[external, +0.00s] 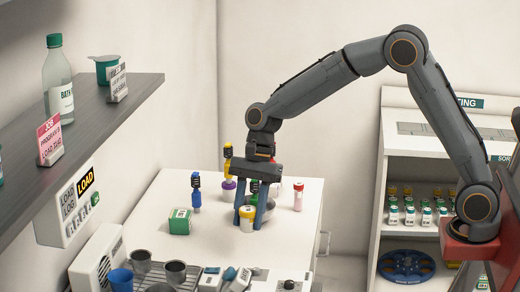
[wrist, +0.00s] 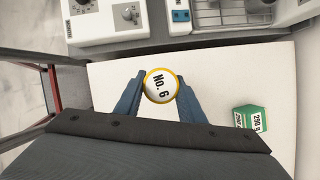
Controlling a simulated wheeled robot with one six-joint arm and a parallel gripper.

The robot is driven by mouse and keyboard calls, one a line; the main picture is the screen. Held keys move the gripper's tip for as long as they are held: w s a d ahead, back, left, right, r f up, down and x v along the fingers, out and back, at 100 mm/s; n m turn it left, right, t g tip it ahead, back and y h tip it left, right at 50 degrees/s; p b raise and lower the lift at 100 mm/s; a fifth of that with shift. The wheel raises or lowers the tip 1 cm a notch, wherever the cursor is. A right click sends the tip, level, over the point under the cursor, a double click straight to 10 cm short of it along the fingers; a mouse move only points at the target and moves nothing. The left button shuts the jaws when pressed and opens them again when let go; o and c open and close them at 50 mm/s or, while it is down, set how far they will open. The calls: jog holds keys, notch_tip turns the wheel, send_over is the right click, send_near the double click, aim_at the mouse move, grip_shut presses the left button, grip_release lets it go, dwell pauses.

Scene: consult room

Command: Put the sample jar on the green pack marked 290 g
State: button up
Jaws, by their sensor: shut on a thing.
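The sample jar is a small white jar with a yellow band (external: 247,222). In the wrist view its round top (wrist: 160,87) reads "No. 6" inside a yellow rim. My gripper (external: 247,216) is shut on the jar, one blue-grey finger on each side. I cannot tell whether the jar's base touches the table. The green pack (external: 180,221) stands on the white table to the left of my gripper. In the wrist view the pack (wrist: 251,118) lies to the right of the jar, with a white label reading "290 g". Its top is bare.
A blue item (external: 196,192) stands behind the pack, and a white-and-red container (external: 298,197) stands to the right of my gripper. A purple-and-yellow item (external: 228,170) is behind my gripper. Cups and a rack (external: 195,280) fill the front edge. The table between jar and pack is clear.

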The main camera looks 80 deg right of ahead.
jog(key=w+d+r+m+t+h+b, duration=0.1)
jog(key=w+d+r+m, duration=0.15)
jog(key=w, duration=0.35)
jog(key=w+d+r+m+t+b, duration=0.1)
jog(key=w+d+m+b, duration=0.15)
jog(key=w, duration=0.35)
notch_tip(320, 180, up, 3)
jog(key=m+t+h, duration=0.1)
jog(key=m+h, duration=0.1)
jog(key=m, duration=0.4)
send_over(174, 214)
jog(key=s, duration=0.2)
jog(key=f, duration=0.6)
jog(key=f+p, duration=0.1)
jog(key=f, duration=0.2)
jog(key=shift+w+d+f, duration=0.1)
jog(key=shift+d+f, duration=0.15)
jog(key=shift+f, duration=0.1)
jog(key=shift+f, duration=0.1)
jog(key=o, duration=1)
jog(key=shift+o, duration=0.2)
jog(key=shift+r, duration=0.4)
jog(key=b+v, duration=0.2)
jog(key=v, duration=0.9)
jog(key=shift+s+r, duration=0.15)
jog(key=shift+s, duration=0.1)
